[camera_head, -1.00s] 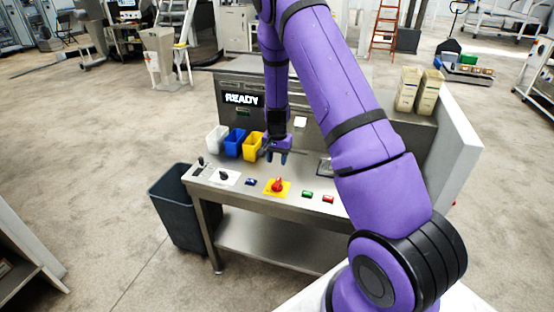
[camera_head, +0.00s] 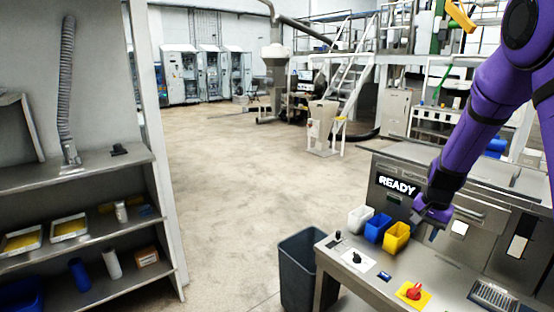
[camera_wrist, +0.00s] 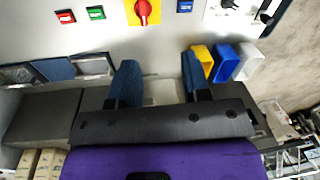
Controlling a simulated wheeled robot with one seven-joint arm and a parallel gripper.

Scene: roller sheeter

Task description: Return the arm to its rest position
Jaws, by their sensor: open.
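My purple arm reaches in from the upper right of the head view, over the metal control bench (camera_head: 375,285). My gripper (camera_head: 433,220) is just right of the yellow bin (camera_head: 397,237), in front of the bench's back panel. In the wrist view my gripper (camera_wrist: 157,80) shows two blue fingers spread apart with nothing between them. The wrist view shows the bench top with the red knob on its yellow plate (camera_wrist: 143,12) beyond the fingers.
White (camera_head: 360,219) and blue (camera_head: 377,228) bins stand beside the yellow one. The back panel's display (camera_head: 397,186) reads READY. A dark waste bin (camera_head: 300,268) stands left of the bench. A shelf unit (camera_head: 75,170) is at far left. Open floor (camera_head: 230,190) lies between.

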